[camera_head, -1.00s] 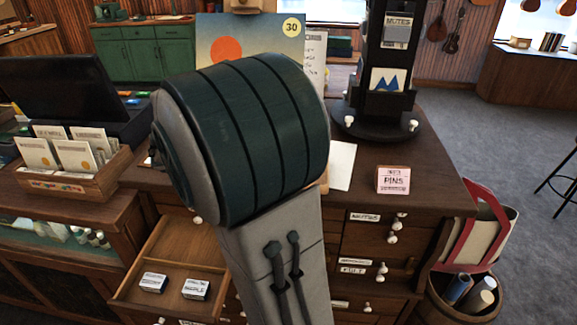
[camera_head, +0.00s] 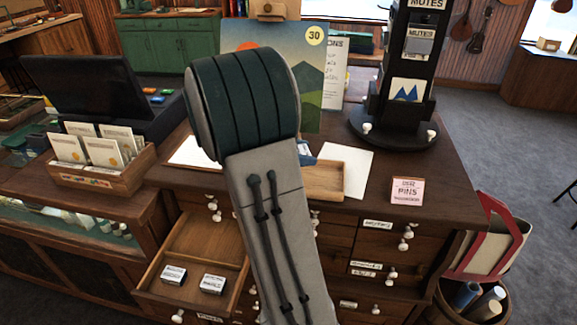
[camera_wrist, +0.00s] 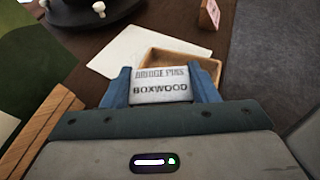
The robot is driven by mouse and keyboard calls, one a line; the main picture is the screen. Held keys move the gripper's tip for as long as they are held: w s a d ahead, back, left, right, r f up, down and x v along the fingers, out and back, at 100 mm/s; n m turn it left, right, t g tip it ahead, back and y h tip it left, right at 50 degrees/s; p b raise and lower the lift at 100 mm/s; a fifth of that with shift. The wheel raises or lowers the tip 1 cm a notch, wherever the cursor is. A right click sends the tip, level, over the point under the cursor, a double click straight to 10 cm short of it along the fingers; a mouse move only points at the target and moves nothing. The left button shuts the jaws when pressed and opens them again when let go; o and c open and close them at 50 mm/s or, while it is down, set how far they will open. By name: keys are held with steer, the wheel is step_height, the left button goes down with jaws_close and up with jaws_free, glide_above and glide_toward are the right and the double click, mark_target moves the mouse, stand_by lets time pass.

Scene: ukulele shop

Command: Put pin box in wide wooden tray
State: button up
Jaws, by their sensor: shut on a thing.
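My gripper (camera_wrist: 163,82) is shut on a pale box labelled "BRIDGE PINS BOXWOOD" (camera_wrist: 160,90), the pin box, with a blue finger on each side of it. A shallow light wooden tray (camera_wrist: 208,67) lies just beyond the box in the wrist view, and the box covers part of it. In the head view the tray (camera_head: 328,182) sits on the counter top, partly hidden by my arm. Only a bit of a blue finger shows there beside my arm, and the held box is hidden. Whether the box is over the tray or short of it is unclear.
White paper (camera_head: 345,168) lies by the tray. A black display stand (camera_head: 400,120) and a pink PINS sign (camera_head: 407,191) stand to the right, a landscape picture board (camera_head: 310,80) behind. An open drawer (camera_head: 205,240) holds two small boxes. Bare counter shows around the sign.

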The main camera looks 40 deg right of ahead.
steer(key=w+a+f, duration=0.2)
steer(key=w, duration=0.1)
steer(key=shift+a+f+p, duration=0.1)
steer(key=shift+f+p, duration=0.1)
steer(key=shift+p, duration=0.1)
steer(key=shift+s+f+p, duration=0.1)
steer(key=shift+f+p, duration=0.25)
steer(key=shift+f, duration=1.55)
steer(key=shift+f, duration=0.2)
steer(key=o, duration=0.7)
